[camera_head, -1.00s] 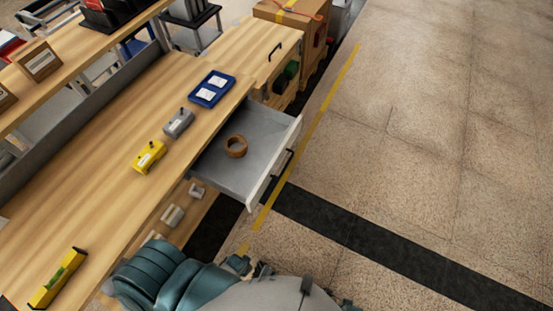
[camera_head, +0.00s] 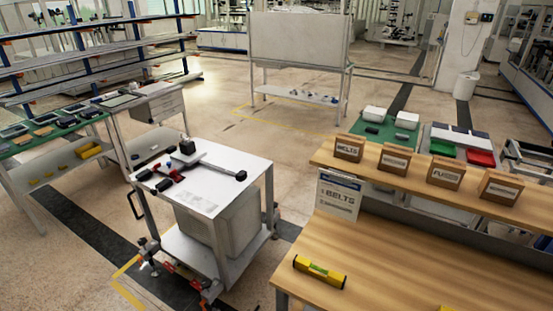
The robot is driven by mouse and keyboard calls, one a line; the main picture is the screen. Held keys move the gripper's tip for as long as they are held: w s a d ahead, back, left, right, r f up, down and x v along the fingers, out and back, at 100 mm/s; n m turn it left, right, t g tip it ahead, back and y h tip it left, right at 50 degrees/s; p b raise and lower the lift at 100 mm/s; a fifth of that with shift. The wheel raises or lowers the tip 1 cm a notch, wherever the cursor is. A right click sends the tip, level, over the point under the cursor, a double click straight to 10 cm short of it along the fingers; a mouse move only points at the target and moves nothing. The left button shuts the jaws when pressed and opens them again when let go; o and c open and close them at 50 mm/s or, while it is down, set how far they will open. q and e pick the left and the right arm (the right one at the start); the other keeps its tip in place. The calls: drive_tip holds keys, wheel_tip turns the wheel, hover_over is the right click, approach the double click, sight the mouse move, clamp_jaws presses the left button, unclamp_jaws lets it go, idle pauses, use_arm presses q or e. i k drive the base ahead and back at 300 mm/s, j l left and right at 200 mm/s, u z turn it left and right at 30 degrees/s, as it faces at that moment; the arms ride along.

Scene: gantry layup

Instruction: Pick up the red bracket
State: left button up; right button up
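No part that I can clearly tell as the red bracket shows. A small red piece (camera_head: 177,177) lies on the white cart top (camera_head: 215,185), beside dark parts and a grey block; it is too small to tell its shape. More red bits show low on the cart's front side, among dark clamp-like parts (camera_head: 148,258). Neither of my grippers is in view.
A wooden bench (camera_head: 400,265) fills the lower right, with a yellow level (camera_head: 319,272) and a shelf of labelled boxes (camera_head: 397,160). A green-topped table (camera_head: 45,138) stands left. Open floor (camera_head: 205,105) lies behind the cart.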

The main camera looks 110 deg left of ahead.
sight(158, 165)
drive_tip(key=u, duration=4.65)
drive_tip(key=i+z, duration=0.1)
drive_tip(key=z, duration=0.35)
drive_tip(key=j+z, duration=0.1)
drive_tip(key=z, duration=0.3)
drive_tip(key=i+j+z, duration=0.1)
drive_tip(key=z, duration=0.35)
drive_tip(key=i+j+z, duration=0.25)
drive_tip(key=j+z, duration=0.15)
drive_tip(key=j, duration=0.45)
drive_tip(key=i+j+z, duration=0.15)
drive_tip(key=j+z, duration=0.25)
drive_tip(key=j, duration=0.5)
drive_tip(key=j+z, duration=0.35)
drive_tip(key=j, duration=0.6)
